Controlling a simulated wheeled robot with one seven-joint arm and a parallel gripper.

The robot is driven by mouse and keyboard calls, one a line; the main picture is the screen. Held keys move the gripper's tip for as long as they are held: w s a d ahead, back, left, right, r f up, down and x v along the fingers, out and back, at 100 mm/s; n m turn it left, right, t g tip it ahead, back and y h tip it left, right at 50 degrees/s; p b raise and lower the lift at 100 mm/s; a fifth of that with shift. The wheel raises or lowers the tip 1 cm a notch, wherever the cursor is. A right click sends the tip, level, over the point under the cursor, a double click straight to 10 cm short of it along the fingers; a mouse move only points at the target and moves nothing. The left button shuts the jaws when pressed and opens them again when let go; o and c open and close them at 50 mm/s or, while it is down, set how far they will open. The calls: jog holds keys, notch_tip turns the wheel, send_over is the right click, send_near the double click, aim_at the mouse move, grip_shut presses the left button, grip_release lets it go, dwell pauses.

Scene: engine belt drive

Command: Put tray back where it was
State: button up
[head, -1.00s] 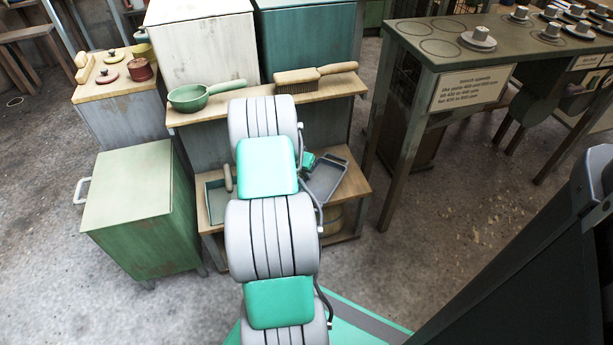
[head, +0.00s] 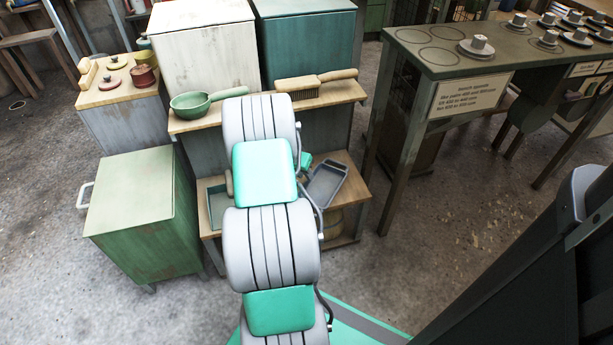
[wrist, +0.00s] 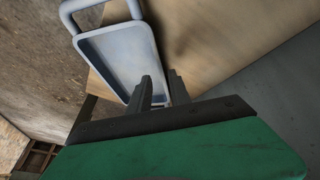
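A grey-blue tray (head: 327,185) is at the right end of the lower wooden shelf (head: 343,196), beside my arm. In the wrist view the tray (wrist: 120,62) shows its flat inside, its raised rim and a loop handle at the top left. It overlaps the shelf's edge there; I cannot tell whether it rests on the wood or is just above it. My gripper (wrist: 160,92) has its dark fingers close together, with the tray's side rim between them. In the head view my arm hides the gripper.
A green tray (head: 217,205) lies on the lower shelf's left part. The shelf above holds a green pan (head: 190,105) and a brush (head: 300,88). A green cabinet (head: 140,215) stands left, a dark table (head: 440,60) right.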

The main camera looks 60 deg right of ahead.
jog(key=p+v, duration=0.2)
jog(key=v, duration=0.6)
jog(key=w+a+r+n+t+y, duration=0.1)
jog(key=w+a+r+n, duration=0.25)
jog(key=a, duration=0.45)
jog(key=w+a+r+n+t, duration=0.1)
jog(key=w+a+r+n, duration=0.2)
jog(key=a, duration=0.5)
jog(key=w+a+r+n+t+y, duration=0.15)
jog(key=w+a+r, duration=0.25)
jog(key=a, duration=0.4)
jog(key=s+a+r+n+y, duration=0.1)
jog(key=s+a+n, duration=0.3)
jog(key=a, duration=0.7)
jog(key=s+a+r+n+y, duration=0.1)
jog(key=s+a+n, duration=0.4)
jog(key=a, duration=0.7)
jog(key=shift+s+a+r+n, duration=0.25)
jog(key=shift+r+n, duration=0.05)
jog(key=shift+r, duration=0.4)
